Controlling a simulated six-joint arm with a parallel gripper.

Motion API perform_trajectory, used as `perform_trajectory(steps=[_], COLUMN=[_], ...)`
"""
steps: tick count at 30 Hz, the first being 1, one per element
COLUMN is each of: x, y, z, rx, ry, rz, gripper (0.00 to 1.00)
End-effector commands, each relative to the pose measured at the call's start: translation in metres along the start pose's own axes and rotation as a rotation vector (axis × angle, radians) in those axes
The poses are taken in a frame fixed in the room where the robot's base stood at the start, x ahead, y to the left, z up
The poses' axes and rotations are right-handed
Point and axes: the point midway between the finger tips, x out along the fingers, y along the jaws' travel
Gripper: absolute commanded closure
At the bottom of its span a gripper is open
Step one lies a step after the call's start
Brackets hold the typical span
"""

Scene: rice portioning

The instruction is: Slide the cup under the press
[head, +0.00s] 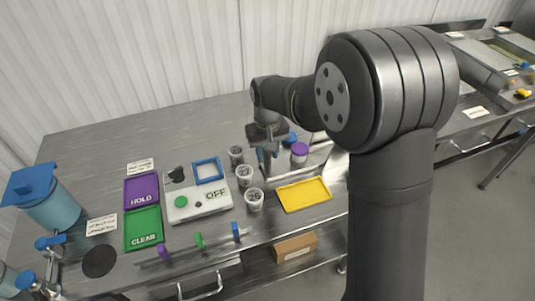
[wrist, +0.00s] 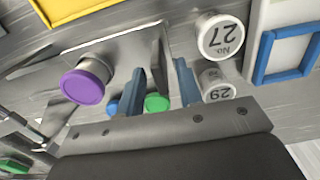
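Three small round containers with white numbered tops, which may be the cups, stand in a row in the head view: a far one (head: 236,154), a middle one (head: 245,175) and a near one (head: 254,199). The wrist view shows two such tops, 27 (wrist: 220,36) and 29 (wrist: 216,84), right of my fingers. A purple round knob (head: 299,149) stands right of my gripper; in the wrist view the knob (wrist: 83,86) sits by a metal plate (wrist: 125,45). I cannot tell if this is the press. My gripper (head: 267,160) has its blue fingers (wrist: 160,85) apart, with nothing visibly held.
A yellow tray (head: 304,195) lies right of the near container. A white box marked OFF (head: 198,205), a blue frame (head: 208,170), a purple HOLD mat (head: 141,190) and a green CLEAR mat (head: 143,230) lie left. A blue-lidded jar (head: 50,204) stands far left.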

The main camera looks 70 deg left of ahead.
Motion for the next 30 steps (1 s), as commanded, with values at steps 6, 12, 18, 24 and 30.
perform_trajectory(steps=[6,12,18,24,30], x=[0.01,0.01,0.009,0.009,0.009], y=[0.0,0.0,0.0,0.001,0.034], z=[0.0,0.0,0.0,0.0,-0.001], rx=[0.0,0.0,0.0,0.0,0.006], ry=[-0.001,0.0,0.0,0.0,0.001], rz=[0.0,0.0,0.0,0.0,0.001], gripper=[0.67,0.67,1.0,1.0,1.0])
